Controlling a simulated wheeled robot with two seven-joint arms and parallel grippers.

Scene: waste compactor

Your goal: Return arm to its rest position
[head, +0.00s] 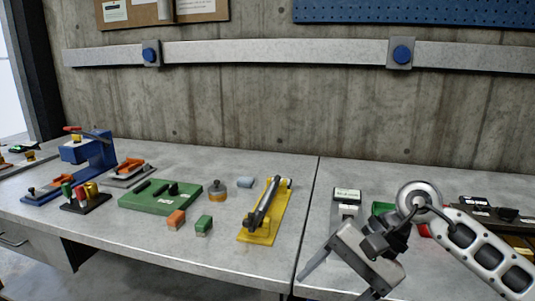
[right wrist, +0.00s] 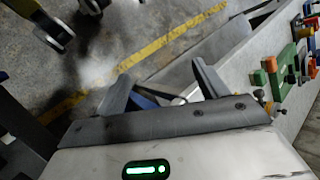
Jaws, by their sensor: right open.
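My right arm (head: 487,250) comes in from the lower right of the head view, bent at a round joint. Its right gripper (head: 332,285) hangs over the front edge of the grey workbench (head: 225,270). In the right wrist view the same gripper (right wrist: 163,82) has its two grey fingers apart, with nothing between them. Beyond the fingers are the floor and the bench side. My left gripper is not in view.
A yellow stand (head: 262,230) with a dark cylinder, a green block (head: 160,198) and a blue press (head: 90,155) stand on the bench. A small labelled box (head: 347,196) and dark parts are near my right arm. A yellow line (right wrist: 150,50) crosses the floor.

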